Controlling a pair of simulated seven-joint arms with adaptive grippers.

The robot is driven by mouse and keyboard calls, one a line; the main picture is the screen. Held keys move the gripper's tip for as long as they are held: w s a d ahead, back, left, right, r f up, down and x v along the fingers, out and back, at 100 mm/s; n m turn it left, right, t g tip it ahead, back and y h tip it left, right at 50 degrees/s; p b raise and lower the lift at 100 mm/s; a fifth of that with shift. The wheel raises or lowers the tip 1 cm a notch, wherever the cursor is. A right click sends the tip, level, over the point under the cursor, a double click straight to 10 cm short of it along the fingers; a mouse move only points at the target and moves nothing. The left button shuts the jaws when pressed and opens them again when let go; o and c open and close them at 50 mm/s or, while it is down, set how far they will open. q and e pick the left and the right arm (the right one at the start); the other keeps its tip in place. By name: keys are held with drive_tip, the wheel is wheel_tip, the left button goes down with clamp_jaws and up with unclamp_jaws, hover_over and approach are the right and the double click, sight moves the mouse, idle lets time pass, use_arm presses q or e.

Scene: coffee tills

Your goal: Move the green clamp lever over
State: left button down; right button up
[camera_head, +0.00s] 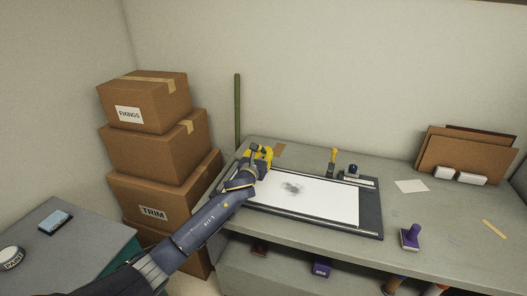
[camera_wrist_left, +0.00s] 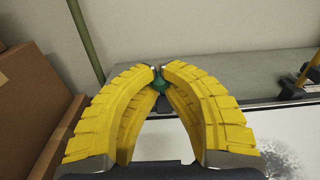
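My left gripper (camera_head: 262,153) is at the back left corner of the dark board (camera_head: 371,232), which bears a white sheet (camera_head: 320,200). In the left wrist view its yellow fingers (camera_wrist_left: 158,72) are curved together, their tips almost meeting. A small part of the green clamp lever (camera_wrist_left: 160,84) shows between the fingers, just under the tips, and the gripper looks shut on it. The rest of the lever is hidden by the fingers, and in the head view I cannot make it out. My right gripper is not in view.
A yellow-handled lever (camera_head: 332,156) and a dark-knobbed part (camera_head: 352,170) stand at the board's back edge. A purple stamp (camera_head: 410,236) is to the right on the bench. Stacked cartons (camera_head: 160,150) and a green pole (camera_head: 238,110) stand near my left arm.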

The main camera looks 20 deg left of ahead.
use_arm(q)
drive_tip(key=shift+s+f, duration=0.1)
drive_tip(key=shift+f, duration=0.1)
drive_tip(key=shift+s+f, duration=0.95)
drive_tip(key=shift+s, duration=0.05)
drive_tip(key=shift+s+a+f, duration=0.1)
drive_tip(key=shift+s+f, duration=0.3)
drive_tip(key=shift+f, duration=0.25)
drive_tip(key=shift+s+f, duration=0.35)
drive_tip(key=shift+f, duration=0.25)
drive_tip(key=shift+f, duration=0.15)
drive_tip(key=shift+s+f, duration=0.2)
drive_tip(key=shift+f, duration=0.3)
drive_tip(key=c, duration=2.2)
unclamp_jaws()
